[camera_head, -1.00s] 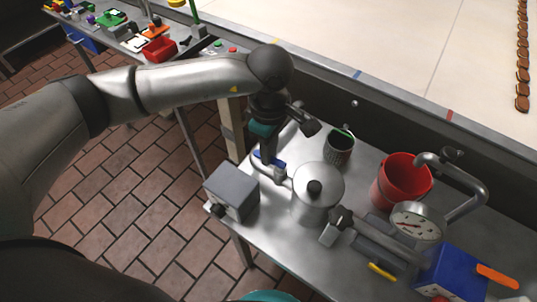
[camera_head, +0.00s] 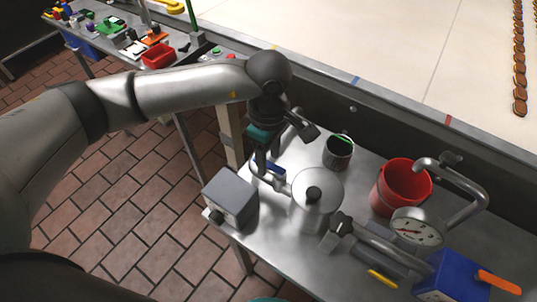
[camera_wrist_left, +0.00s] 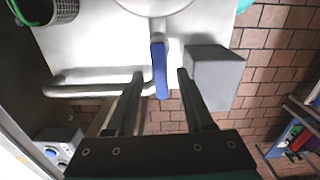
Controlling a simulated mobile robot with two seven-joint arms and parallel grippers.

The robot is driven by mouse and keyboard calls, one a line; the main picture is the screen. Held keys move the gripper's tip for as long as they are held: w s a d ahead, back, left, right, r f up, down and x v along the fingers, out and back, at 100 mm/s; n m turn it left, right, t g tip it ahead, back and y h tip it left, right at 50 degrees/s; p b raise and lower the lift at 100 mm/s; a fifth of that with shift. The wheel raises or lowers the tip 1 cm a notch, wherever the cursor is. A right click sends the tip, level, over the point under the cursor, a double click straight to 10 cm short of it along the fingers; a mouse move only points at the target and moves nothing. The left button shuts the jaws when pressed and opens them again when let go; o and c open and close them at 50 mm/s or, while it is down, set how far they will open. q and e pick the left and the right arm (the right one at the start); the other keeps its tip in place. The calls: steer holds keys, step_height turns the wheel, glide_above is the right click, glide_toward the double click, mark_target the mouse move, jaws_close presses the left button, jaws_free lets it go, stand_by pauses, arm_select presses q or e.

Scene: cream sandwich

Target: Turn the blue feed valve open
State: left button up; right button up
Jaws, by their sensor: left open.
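The blue feed valve handle (camera_head: 273,168) is a slim blue lever on a silver pipe left of the lidded metal pot (camera_head: 318,197). In the left wrist view the blue handle (camera_wrist_left: 160,68) points down the picture, away from the pot. My left gripper (camera_head: 262,166) is open, pointing down at the valve. In the left wrist view its two fingers (camera_wrist_left: 160,76) stand on either side of the handle, with a gap showing on both sides. The arm and gripper partly hide the valve in the head view. My right gripper is not in view.
A grey box (camera_head: 231,197) stands close left of the valve. A dark cup (camera_head: 338,153), a red bucket (camera_head: 399,186), a pressure gauge (camera_head: 417,228) and a blue box with an orange lever (camera_head: 458,277) stand to the right. The conveyor (camera_head: 370,40) lies behind.

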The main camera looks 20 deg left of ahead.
mark_target(269, 164)
arm_select(q)
step_height(269, 164, up, 15)
steer(key=shift+r+p, duration=0.15)
steer(key=shift+p, duration=0.2)
stand_by(0.6)
